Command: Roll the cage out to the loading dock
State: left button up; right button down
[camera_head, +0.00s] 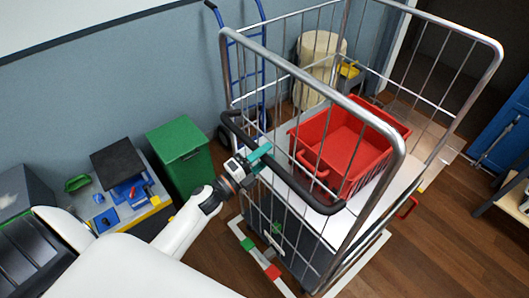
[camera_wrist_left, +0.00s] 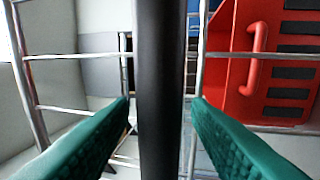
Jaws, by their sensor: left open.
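The roll cage (camera_head: 330,92) is a grey metal wire frame with a pale shelf holding a red crate (camera_head: 352,148). A black handle bar (camera_head: 308,192) runs across its near side. My left gripper (camera_head: 258,158) is at the bar's left part, and its green fingers are open. In the left wrist view the bar (camera_wrist_left: 160,50) passes upright between the two fingertips (camera_wrist_left: 160,100), with a gap on both sides. The red crate (camera_wrist_left: 228,85) shows behind the wires there. My right gripper is out of view.
A blue hand truck (camera_head: 262,50) and a beige drum (camera_head: 318,60) stand behind the cage by the wall. A green bin (camera_head: 181,155) and a low table with tools are at left. White floor markings surround the cage base. Open wooden floor (camera_head: 445,235) lies at right.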

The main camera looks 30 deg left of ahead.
pick_arm(q)
jog(key=shift+w+d, duration=0.1)
jog(key=shift+w, duration=0.05)
jog(key=shift+c, duration=0.3)
grip_shut()
jog(key=shift+w, duration=0.1)
